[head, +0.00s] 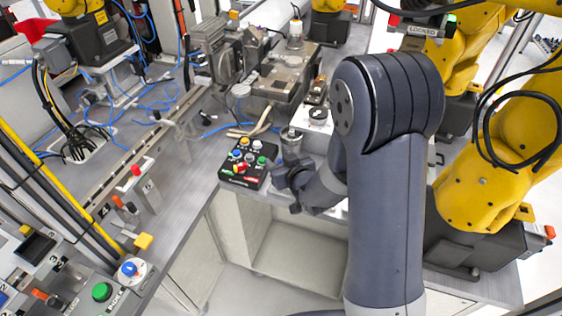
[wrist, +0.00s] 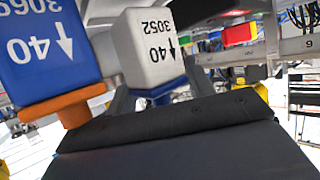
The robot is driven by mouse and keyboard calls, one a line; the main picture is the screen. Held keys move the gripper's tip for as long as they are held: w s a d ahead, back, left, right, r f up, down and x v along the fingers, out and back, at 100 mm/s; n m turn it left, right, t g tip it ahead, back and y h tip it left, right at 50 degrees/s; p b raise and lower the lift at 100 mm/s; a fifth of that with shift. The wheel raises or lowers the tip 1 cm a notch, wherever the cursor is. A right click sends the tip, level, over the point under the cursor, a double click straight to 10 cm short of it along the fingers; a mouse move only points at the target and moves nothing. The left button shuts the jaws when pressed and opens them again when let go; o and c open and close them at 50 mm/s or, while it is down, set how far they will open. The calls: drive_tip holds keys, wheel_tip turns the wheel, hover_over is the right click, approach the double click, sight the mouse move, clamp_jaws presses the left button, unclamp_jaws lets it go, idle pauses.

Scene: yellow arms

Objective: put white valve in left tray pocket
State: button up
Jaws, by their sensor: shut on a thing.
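The white valve (wrist: 148,45) has a blue lower part and black marks reading 3052 and 40. In the wrist view it is between the fingers of my gripper (wrist: 158,92), which is shut on it. In the head view my gripper (head: 288,184) is just right of a black box with coloured pieces, and I cannot make out the valve there. I cannot pick out the tray or its left pocket for certain in either view.
A blue valve (wrist: 45,45) with an orange lower part stands close left of the white one in the wrist view. The black box (head: 247,166) stands near the bench edge. A metal fixture (head: 285,80) is behind it. Yellow arms (head: 500,150) stand to the right.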

drive_tip(key=o, duration=1)
drive_tip(key=shift+f, duration=0.25)
drive_tip(key=shift+s, duration=0.1)
drive_tip(key=shift+r, duration=0.1)
drive_tip(key=shift+r+p, duration=0.8)
drive_tip(key=shift+p, duration=0.35)
drive_tip(key=b+v, duration=0.2)
drive_tip(key=v, duration=0.9)
drive_tip(key=shift+s+d, duration=0.2)
drive_tip(key=shift+s, duration=0.05)
drive_tip(key=shift+r, duration=0.1)
drive_tip(key=x, duration=0.8)
drive_tip(key=p+x, duration=0.1)
drive_tip(key=x, duration=0.3)
drive_tip(key=shift+f, duration=0.3)
drive_tip(key=shift+f+b, duration=0.3)
drive_tip(key=shift+b, duration=0.1)
drive_tip(key=shift+f, duration=0.1)
